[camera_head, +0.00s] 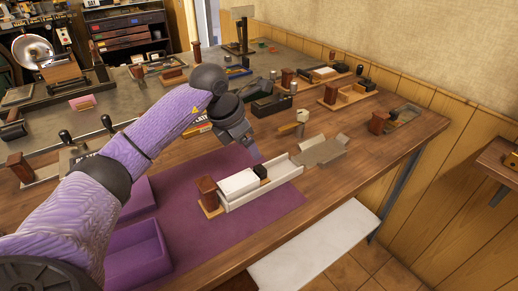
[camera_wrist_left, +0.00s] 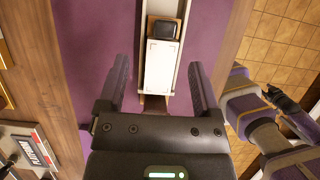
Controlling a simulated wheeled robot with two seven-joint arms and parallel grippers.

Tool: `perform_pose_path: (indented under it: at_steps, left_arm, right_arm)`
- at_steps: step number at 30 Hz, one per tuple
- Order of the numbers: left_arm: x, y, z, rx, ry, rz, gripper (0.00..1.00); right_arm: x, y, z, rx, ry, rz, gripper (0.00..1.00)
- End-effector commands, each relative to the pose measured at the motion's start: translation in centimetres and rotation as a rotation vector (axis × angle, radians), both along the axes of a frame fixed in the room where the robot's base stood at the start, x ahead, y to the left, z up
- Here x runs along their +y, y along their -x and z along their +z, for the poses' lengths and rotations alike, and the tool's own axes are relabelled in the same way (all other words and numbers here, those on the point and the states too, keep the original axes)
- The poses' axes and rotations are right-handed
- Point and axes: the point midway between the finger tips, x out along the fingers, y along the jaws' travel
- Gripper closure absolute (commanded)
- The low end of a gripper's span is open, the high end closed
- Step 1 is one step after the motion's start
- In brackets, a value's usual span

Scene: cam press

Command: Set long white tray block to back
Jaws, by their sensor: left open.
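The long white tray (camera_head: 285,174) lies on a purple mat on the wooden bench, its white block (camera_head: 238,184) toward its near-left end. A black knob (camera_head: 261,172) stands by the block's far-right end, and a brown wooden post (camera_head: 208,190) stands at the tray's near-left end. My left gripper (camera_head: 255,152) is above and behind the tray, partly hidden by its own wrist. In the left wrist view, its open fingers (camera_wrist_left: 159,85) frame the white block (camera_wrist_left: 160,66), with the black knob (camera_wrist_left: 163,29) beyond. No contact is visible.
A grey tray (camera_head: 322,151) lies just beyond the long tray's right end. Purple bins (camera_head: 137,253) sit at the near left. The bench's front edge is close to the tray.

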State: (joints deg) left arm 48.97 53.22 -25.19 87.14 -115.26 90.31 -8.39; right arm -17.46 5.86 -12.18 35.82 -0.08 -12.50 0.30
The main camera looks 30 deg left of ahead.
Motion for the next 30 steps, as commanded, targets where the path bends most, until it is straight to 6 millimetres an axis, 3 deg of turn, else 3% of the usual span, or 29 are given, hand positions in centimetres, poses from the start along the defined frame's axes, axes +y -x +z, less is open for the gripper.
perform_pose_path:
  at_steps: [6,12,22,30]
  left_arm:
    - [-0.9,-1.6,-5.1,0.007,0.004,-0.002,0.18]
    - [-1.4,-3.0,-8.4,0.005,0.004,0.000,0.18]
    - [-1.5,-3.3,-8.9,0.002,0.003,-0.002,0.18]
    - [-1.5,-3.2,-8.9,0.002,0.003,-0.001,0.73]
  right_arm:
    - [-1.1,0.9,-1.6,0.023,0.018,0.004,0.41]
    - [-2.0,1.6,-2.6,0.040,0.035,0.005,0.41]
    - [-2.2,1.9,-2.7,0.048,0.038,0.003,0.41]
    - [-1.9,1.8,-2.7,0.042,0.034,0.003,0.41]
